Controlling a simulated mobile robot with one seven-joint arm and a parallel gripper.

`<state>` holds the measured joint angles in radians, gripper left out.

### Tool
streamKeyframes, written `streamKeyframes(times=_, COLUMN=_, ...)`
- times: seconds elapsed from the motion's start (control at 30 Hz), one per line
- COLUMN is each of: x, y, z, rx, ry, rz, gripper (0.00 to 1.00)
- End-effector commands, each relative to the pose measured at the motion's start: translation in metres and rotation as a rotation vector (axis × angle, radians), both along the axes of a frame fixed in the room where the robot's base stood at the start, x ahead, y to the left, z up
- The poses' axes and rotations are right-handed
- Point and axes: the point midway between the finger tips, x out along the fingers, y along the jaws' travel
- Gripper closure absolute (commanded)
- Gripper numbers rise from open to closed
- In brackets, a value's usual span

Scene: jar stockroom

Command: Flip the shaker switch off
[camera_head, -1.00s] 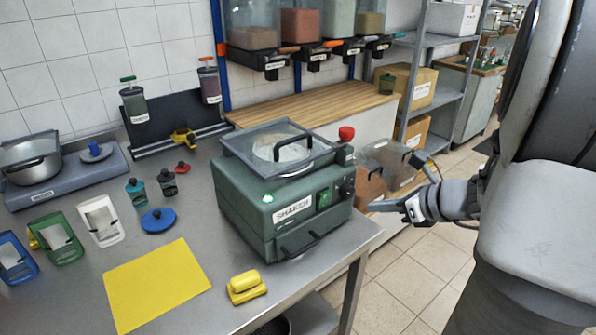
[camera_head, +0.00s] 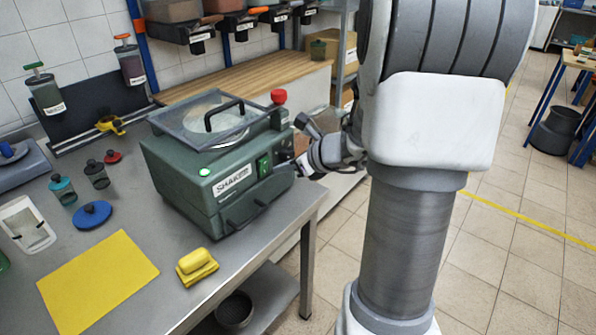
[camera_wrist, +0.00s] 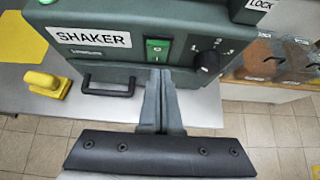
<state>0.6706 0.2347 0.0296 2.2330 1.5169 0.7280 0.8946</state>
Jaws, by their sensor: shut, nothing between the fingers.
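The shaker (camera_head: 215,160) is a green machine with a clear lid, standing on the steel bench. Its green rocker switch (camera_head: 263,165) is on the front panel, right of the SHAKER label. A small green lamp (camera_head: 204,172) glows on its top edge. In the wrist view the switch (camera_wrist: 157,50) is in plain sight, with a black dial (camera_wrist: 206,62) to its right. My gripper (camera_wrist: 160,72) is shut and empty, its fingertips appearing just below the switch; I cannot tell whether they touch the panel. In the head view my gripper (camera_head: 300,166) is at the shaker's right front.
A red knob (camera_head: 279,97) stands at the shaker's back right. A black handle (camera_wrist: 107,85) sticks out low on its front. A yellow block (camera_head: 197,266) and yellow mat (camera_head: 98,283) lie on the bench. Open floor lies to the right.

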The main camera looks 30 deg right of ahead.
Motion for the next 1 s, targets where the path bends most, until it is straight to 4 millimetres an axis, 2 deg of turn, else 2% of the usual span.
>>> streamKeyframes(times=0.1, x=0.013, y=0.005, z=0.003, rx=0.0, ry=0.0, rz=0.0, gripper=1.0)
streamKeyframes(times=0.23, x=0.02, y=0.007, z=0.003, rx=0.0, ry=0.001, rz=0.0, gripper=1.0)
streamKeyframes(times=0.6, x=0.021, y=0.008, z=0.004, rx=0.0, ry=0.002, rz=-0.001, gripper=1.0)
streamKeyframes(times=0.9, x=0.028, y=0.011, z=0.014, rx=-0.019, ry=0.062, rz=0.003, gripper=1.0)
streamKeyframes(times=1.0, x=0.027, y=0.009, z=0.006, rx=-0.021, ry=0.065, rz=-0.002, gripper=1.0)
